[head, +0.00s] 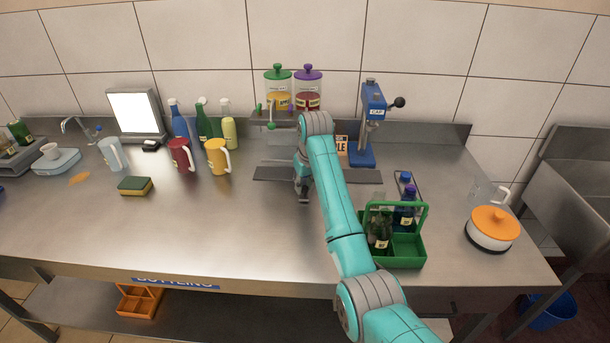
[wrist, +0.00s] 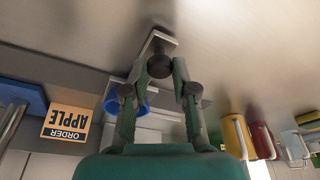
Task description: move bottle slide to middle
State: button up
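The bottle slide shows in the head view as a dark flat track (head: 270,174) along the counter below the dispensers. My gripper (head: 304,197) is low over the front edge of this track, under the arm. In the wrist view, which looks upside down, a dark round knob (wrist: 159,66) sits on a pale plate (wrist: 160,42). The fingers of my gripper (wrist: 161,68) are closed in on both sides of the knob and appear to touch it. A blue round thing (wrist: 112,104) shows behind one finger. The arm hides part of the track.
Two dispensers (head: 278,98) with green and purple lids stand behind the track. A blue capper (head: 372,120) and an APPLE order card (head: 341,147) are right of them. A green crate with bottles (head: 408,249) stands front right. Yellow (head: 216,158) and red (head: 181,157) jugs stand left.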

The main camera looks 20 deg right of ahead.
jog(key=shift+s+d, duration=0.5)
jog(key=shift+d, duration=1)
jog(key=shift+s+d, duration=0.5)
jog(key=shift+d, duration=1.05)
jog(key=shift+s+d, duration=0.5)
jog(key=shift+d, duration=1)
jog(key=o, duration=1)
